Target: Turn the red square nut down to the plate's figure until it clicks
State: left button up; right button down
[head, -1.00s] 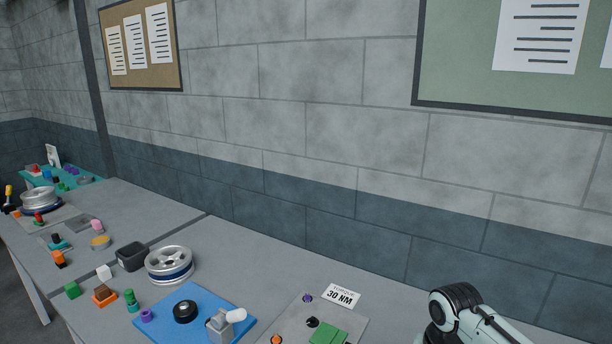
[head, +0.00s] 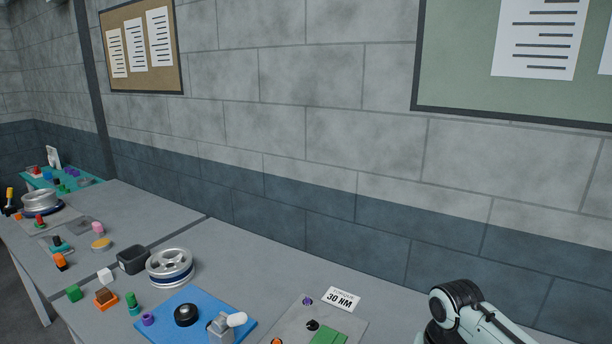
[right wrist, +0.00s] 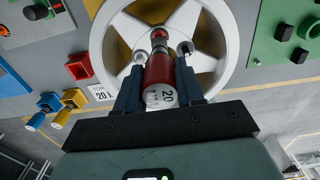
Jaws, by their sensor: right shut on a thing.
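In the right wrist view my right gripper (right wrist: 160,78) is shut on a red cylindrical tool (right wrist: 159,70) with a white end face marked 20. The tool points away from me, over the middle of a white spoked wheel (right wrist: 222,42). Its far end narrows to a dark part near the hub; I cannot tell whether it touches a nut. The red square nut cannot be made out. A white plate (right wrist: 101,94) left of the wheel reads 20, its unit partly hidden. My left gripper is in neither view.
Red (right wrist: 79,66), blue (right wrist: 48,102) and yellow (right wrist: 74,98) pieces lie left of the wheel. A green board (right wrist: 285,35) is at the right. The head view shows another bench with a silver wheel (head: 170,266), a blue mat (head: 172,318) and a 30 NM plate (head: 341,299).

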jog(key=shift+w+r+p, duration=0.15)
jog(key=shift+r+p, duration=0.8)
jog(key=shift+r, duration=1.95)
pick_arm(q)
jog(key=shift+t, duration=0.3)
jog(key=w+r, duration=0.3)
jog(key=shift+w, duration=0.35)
